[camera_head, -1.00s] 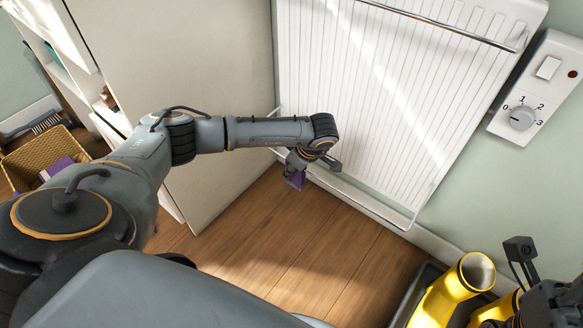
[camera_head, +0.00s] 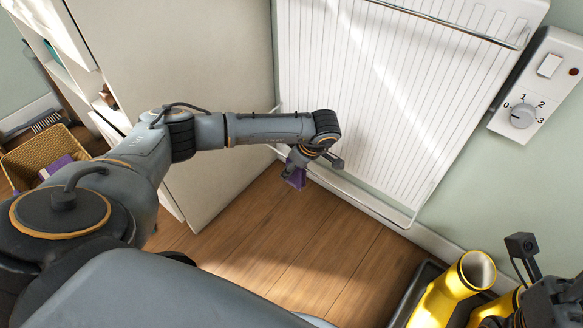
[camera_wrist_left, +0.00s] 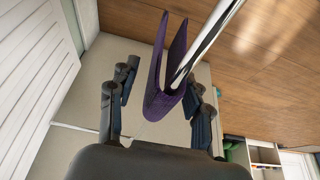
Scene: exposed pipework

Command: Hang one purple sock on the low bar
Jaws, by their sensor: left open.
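A purple sock (camera_head: 295,178) hangs at the low bar (camera_head: 370,207) of the white radiator. In the left wrist view the sock (camera_wrist_left: 165,85) is folded over the low bar (camera_wrist_left: 207,42), with a flap on each side. My left gripper (camera_head: 302,163) is at the bar. In the left wrist view its open fingers (camera_wrist_left: 160,92) stand on either side of the sock, with visible gaps. My right gripper (camera_head: 545,290) is partly in view at the lower right, and its fingers do not show clearly.
A wicker basket (camera_head: 35,157) with more purple cloth (camera_head: 56,166) stands at the left. A tall beige panel (camera_head: 190,70) is left of the radiator (camera_head: 370,90). Yellow boots (camera_head: 450,287) stand in a dark tray at the lower right. A heater control (camera_head: 525,112) is on the wall.

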